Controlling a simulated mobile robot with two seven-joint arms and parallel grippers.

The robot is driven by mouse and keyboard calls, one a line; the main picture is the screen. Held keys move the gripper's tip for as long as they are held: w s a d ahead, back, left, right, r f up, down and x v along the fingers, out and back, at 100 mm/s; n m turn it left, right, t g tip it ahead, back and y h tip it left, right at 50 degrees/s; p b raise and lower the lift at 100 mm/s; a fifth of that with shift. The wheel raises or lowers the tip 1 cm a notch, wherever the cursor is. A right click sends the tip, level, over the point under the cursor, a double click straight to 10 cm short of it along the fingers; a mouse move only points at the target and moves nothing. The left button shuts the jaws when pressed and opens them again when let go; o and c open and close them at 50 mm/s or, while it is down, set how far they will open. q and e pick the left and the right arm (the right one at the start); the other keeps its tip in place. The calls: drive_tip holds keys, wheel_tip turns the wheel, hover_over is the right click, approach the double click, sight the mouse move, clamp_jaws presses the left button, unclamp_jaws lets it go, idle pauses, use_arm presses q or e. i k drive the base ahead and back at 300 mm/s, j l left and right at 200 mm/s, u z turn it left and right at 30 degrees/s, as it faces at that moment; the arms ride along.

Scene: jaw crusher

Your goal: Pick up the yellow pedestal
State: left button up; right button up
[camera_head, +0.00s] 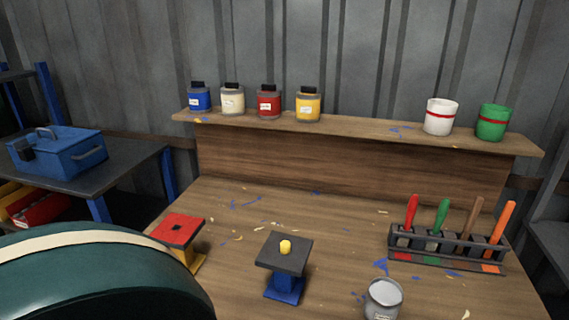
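A small pedestal with a yellow base (190,261) and a square red top (178,230) stands at the left of the wooden workbench (335,225). Its top has a small dark square in the middle. The lower left of its base is hidden behind a large dark green rounded form with a cream band. A second pedestal, with a blue base (285,288) and a dark grey square top (285,258), stands to its right and nearer. A small yellow knob (285,247) sits on that top. Neither of my grippers is in view.
A rack (450,250) with red, green, brown and orange handled tools stands at the right. A grey can (383,299) is at the front edge of view. Paint jars and two pots line the back shelf (360,131). A blue toolbox (62,152) is on a side table.

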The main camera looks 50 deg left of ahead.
sight(177, 230)
drive_tip(key=u, duration=2.25)
drive_tip(key=z, duration=0.5)
drive_tip(key=j+z, duration=0.15)
drive_tip(key=z, duration=0.3)
drive_tip(key=j+z, duration=0.1)
drive_tip(key=z, duration=0.4)
drive_tip(key=j+z, duration=0.45)
drive_tip(key=k+j+z, duration=0.15)
drive_tip(key=j+z, duration=0.35)
drive_tip(key=k+j+z, duration=0.2)
drive_tip(key=j, duration=0.25)
drive_tip(key=k+j+z, duration=0.2)
drive_tip(key=k+j, duration=0.15)
drive_tip(key=j, duration=0.1)
